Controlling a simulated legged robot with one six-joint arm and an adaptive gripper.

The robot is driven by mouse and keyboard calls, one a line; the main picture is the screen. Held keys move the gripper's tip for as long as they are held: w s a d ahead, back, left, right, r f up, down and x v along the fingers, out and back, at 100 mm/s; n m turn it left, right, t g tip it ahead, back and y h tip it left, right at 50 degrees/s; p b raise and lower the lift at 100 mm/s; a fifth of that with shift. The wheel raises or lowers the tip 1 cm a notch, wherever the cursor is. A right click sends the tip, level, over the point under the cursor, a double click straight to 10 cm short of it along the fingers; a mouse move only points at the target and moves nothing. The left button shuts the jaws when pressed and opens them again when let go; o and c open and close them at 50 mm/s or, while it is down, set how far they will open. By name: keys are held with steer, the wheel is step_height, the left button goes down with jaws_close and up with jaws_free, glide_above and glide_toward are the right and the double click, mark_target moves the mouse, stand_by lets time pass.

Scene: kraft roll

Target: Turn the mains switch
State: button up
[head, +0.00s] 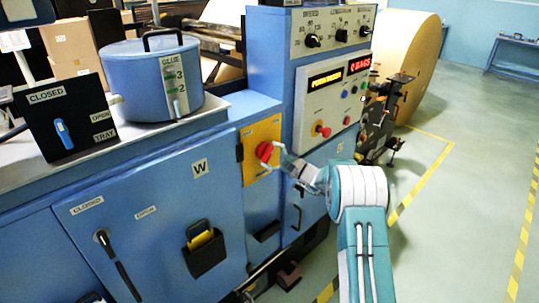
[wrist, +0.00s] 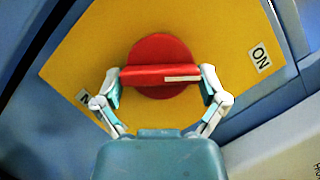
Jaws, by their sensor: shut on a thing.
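The mains switch (head: 265,151) is a red round knob with a raised bar across it, set on a yellow plate (head: 258,131) on the blue machine's front. In the wrist view the red switch (wrist: 160,66) fills the middle, its bar lying almost level, with a white pointer line toward the bar's right end. An "ON" label (wrist: 261,57) is at the plate's right; another label (wrist: 84,97) at the lower left is partly hidden by a finger. My gripper (wrist: 160,82) is shut on the bar, one finger at each end. In the head view my gripper (head: 281,157) reaches it from the right.
A control panel (head: 330,85) with buttons and knobs rises above the plate. A cabinet door with a black handle (head: 118,264) and a black holder (head: 204,247) are to the left. A glue pot (head: 150,80) stands on top. Open floor (head: 450,200) lies right.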

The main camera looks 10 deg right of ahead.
steer(key=shift+f+m+t, duration=0.3)
steer(key=shift+f+m, duration=0.15)
steer(key=shift+m, duration=0.75)
steer(key=o, duration=0.8)
steer(key=shift+d, duration=0.15)
steer(key=v, duration=1.1)
steer(key=shift+s+d, duration=0.25)
steer(key=shift+s, duration=0.1)
